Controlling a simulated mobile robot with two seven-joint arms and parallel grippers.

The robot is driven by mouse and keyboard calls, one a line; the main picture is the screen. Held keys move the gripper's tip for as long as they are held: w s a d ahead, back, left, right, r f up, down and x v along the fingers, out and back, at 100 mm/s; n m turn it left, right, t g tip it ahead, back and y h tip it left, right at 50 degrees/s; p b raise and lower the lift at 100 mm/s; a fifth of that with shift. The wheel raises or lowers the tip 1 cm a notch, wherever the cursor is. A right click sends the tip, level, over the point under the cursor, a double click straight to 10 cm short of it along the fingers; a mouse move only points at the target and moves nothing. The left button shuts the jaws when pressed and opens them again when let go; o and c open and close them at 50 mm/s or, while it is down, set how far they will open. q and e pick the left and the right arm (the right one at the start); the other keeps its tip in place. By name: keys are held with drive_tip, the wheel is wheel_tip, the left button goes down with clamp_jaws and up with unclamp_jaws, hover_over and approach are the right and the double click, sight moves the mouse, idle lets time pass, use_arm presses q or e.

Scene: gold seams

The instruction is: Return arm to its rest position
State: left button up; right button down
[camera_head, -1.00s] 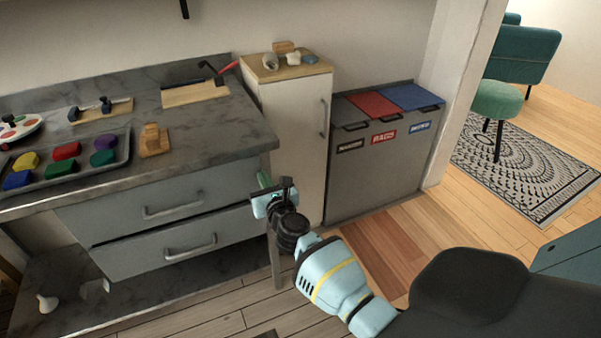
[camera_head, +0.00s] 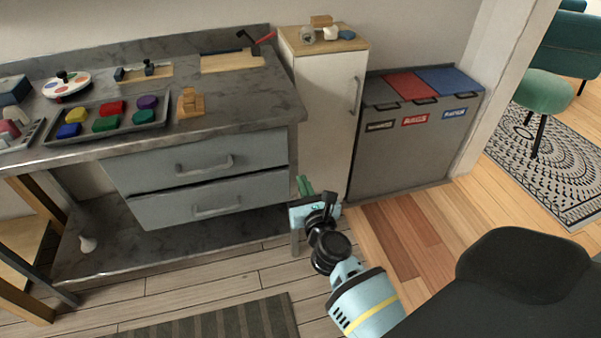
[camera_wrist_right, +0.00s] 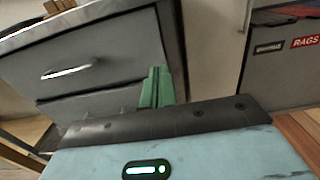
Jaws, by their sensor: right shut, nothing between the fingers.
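My right gripper (camera_head: 304,187) is shut and empty, with its green fingers together. It is in front of the right end of the workbench drawers, low over the floor. In the right wrist view the green fingers (camera_wrist_right: 156,88) stand upright in the middle with nothing between them. My right arm comes in from the lower right in the head view. My left gripper does not show in either view.
A workbench (camera_head: 285,96) with two drawers stands at the left, with a tray (camera_head: 62,137) of coloured blocks on top. A white cabinet (camera_head: 325,110) and a grey sorting bin (camera_head: 400,160) stand right of it. The floor (camera_head: 190,285) in front is clear apart from a striped mat (camera_head: 215,322).

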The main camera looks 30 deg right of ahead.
drive_tip(key=shift+s+a, duration=0.1)
drive_tip(key=shift+s, duration=0.2)
